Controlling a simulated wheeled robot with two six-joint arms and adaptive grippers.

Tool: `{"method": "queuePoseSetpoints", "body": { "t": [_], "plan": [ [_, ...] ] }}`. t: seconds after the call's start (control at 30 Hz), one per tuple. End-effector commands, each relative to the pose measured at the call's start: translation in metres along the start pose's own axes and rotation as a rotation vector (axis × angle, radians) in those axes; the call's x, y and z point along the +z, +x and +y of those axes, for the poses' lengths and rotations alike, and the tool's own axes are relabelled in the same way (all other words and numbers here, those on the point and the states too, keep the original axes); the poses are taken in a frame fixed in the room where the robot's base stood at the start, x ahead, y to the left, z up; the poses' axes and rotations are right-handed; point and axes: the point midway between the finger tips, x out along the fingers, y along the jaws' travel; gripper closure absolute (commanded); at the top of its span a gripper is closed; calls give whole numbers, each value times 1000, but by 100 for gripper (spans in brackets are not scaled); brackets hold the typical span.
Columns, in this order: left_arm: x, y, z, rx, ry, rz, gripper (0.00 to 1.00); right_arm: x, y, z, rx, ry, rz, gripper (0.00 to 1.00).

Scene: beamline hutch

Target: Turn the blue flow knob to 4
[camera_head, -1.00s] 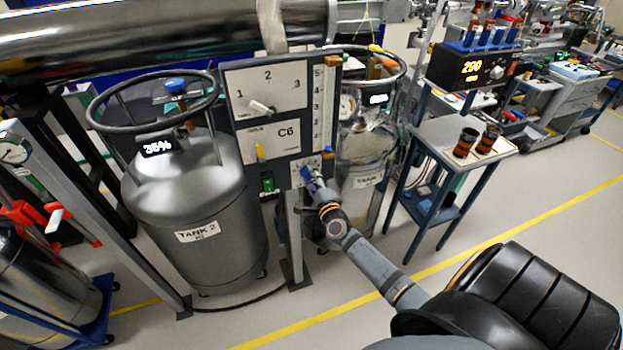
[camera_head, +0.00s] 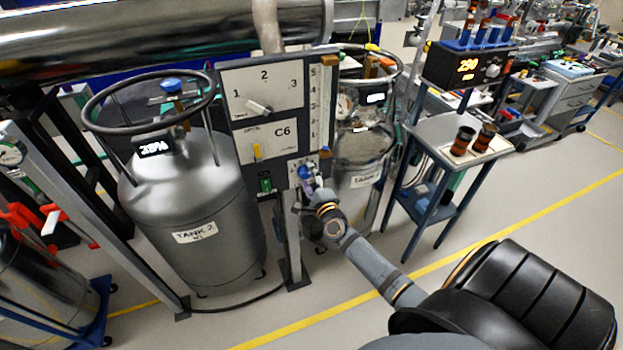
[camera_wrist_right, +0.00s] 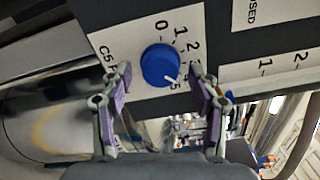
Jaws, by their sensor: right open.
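The blue flow knob (camera_wrist_right: 160,65) sits on a white dial plate marked C5 in the right wrist view. Its white pointer is at the lower right, by the 5 mark. The marks 0, 1 and 2 run above and to the right of it; other marks are partly hidden. My right gripper (camera_wrist_right: 160,90) is open, its purple-padded fingers on either side below the knob, not gripping it. In the head view the knob (camera_head: 305,171) is at the bottom of the panel, with my right gripper (camera_head: 313,187) just in front. My left gripper is not in view.
The panel (camera_head: 283,112) also carries a white lever (camera_head: 257,107), a yellow switch and a C6 label. Tank 2 (camera_head: 190,200) stands left of it and another tank (camera_head: 362,160) right. A blue-framed cart (camera_head: 430,135) stands farther right; floor in front is clear.

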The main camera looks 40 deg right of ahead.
Motion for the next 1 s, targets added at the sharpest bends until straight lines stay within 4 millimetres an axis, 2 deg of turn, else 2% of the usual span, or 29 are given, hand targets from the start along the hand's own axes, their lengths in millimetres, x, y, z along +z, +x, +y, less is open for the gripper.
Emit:
{"method": "queuePoseSetpoints", "body": {
  "t": [0.13,0.4,0.5,0.7,1.0],
  "plan": [
    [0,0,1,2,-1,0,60,0,-23,2,4,0,-1,39],
    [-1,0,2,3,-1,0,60,-1,-88,2,5,-1,1,39],
    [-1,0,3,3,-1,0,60,0,-105,1,4,-1,0,39],
    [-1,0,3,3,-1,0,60,0,-118,0,1,0,0,39],
    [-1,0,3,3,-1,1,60,0,-118,0,1,0,0,39]
  ]
}}
